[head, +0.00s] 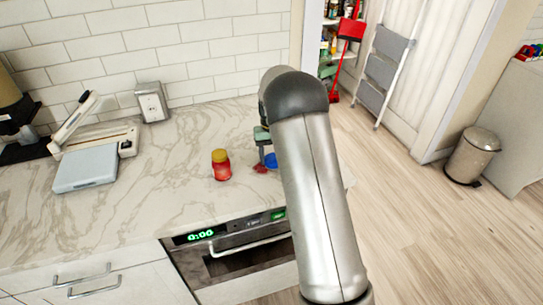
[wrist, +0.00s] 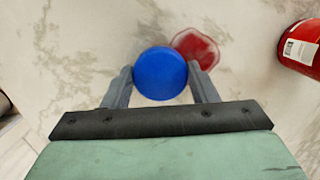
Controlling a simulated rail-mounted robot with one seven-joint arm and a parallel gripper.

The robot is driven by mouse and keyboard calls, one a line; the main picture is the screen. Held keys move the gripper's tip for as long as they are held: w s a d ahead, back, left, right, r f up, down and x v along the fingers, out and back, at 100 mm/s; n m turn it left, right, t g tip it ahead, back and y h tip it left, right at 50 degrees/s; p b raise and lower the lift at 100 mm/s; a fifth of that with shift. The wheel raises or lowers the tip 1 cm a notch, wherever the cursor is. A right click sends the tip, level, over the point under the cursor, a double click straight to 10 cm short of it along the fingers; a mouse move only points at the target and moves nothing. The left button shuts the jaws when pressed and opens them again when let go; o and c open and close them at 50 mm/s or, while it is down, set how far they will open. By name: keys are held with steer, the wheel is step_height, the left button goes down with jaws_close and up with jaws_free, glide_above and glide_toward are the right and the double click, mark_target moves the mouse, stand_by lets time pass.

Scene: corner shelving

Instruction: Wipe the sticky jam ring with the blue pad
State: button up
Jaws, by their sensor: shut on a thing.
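The blue pad (wrist: 160,73) is round and sits between the two fingers of my gripper (wrist: 160,82), which is shut on it. In the head view the blue pad (head: 271,160) shows just left of my arm, low over the marble counter. The red jam ring (wrist: 196,48) lies on the counter beside the pad, up and to the right in the wrist view. Part of the ring is hidden behind the pad and a finger. In the head view the jam (head: 260,168) is a small red patch left of the pad. I cannot tell whether the pad touches the counter.
A red jar with a yellow lid (head: 221,165) stands left of the jam; its red side shows in the wrist view (wrist: 301,47). A grey-blue flat appliance (head: 86,170) is farther left. The oven (head: 232,250) is below the counter front. Marble around the jar is clear.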

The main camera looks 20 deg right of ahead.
mark_target(252, 171)
steer(key=shift+a+f, duration=0.15)
steer(key=shift+a, duration=1.85)
steer(key=shift+a, duration=1.75)
steer(key=shift+d, duration=3.9)
steer(key=shift+a+r, duration=0.2)
steer(key=shift+a, duration=1.8)
steer(key=shift+a+f, duration=0.15)
steer(key=shift+a, duration=1.7)
steer(key=shift+r+p, duration=1.75)
steer(key=shift+r, duration=1.3)
steer(key=shift+r, duration=0.1)
steer(key=shift+r+p, duration=0.95)
steer(key=shift+r, duration=0.4)
